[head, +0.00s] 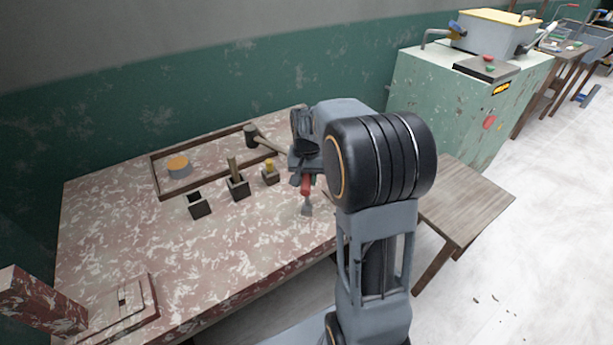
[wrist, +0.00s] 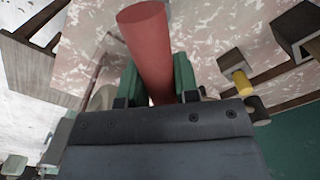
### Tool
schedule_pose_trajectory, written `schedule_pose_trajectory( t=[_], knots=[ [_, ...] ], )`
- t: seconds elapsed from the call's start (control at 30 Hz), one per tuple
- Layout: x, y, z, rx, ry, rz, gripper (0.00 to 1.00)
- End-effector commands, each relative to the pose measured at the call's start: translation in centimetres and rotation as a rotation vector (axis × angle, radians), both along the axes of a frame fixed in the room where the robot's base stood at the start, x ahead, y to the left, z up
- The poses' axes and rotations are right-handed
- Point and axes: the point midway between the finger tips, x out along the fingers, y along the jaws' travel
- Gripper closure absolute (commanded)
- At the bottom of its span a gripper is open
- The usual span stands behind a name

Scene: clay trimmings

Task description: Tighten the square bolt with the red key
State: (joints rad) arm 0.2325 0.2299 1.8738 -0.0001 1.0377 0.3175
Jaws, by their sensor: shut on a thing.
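The red key (head: 306,186) is in my gripper (head: 305,168), hanging over the right part of the speckled workbench with its grey metal end pointing down. In the wrist view the red handle (wrist: 147,40) sits between the green finger pads of my gripper (wrist: 156,88), which is shut on it. The key's far end is hidden there. A flat plate (head: 108,306) at the bench's front left has a small dark square mark (head: 122,302) in it. I cannot tell whether this mark is the square bolt.
A yellow key (head: 269,163) and an olive one (head: 232,165) stand in dark square holders; a third holder (head: 199,206) looks empty. A framed tray (head: 157,178) holds a mallet (head: 252,137) and an orange-topped tin (head: 179,167). A speckled block (head: 38,300) stands beside the plate. The bench middle is clear.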

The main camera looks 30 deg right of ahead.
Motion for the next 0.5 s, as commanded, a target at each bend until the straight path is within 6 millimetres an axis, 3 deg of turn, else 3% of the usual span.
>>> schedule_pose_trajectory(
  t=[0.13, 0.5],
  knots=[
    [0.00, 0.00, 0.06, 0.000, 0.000, -0.104, 0.90],
    [0.01, 0.01, 0.09, 0.000, 0.000, -0.161, 0.90]
  ],
)
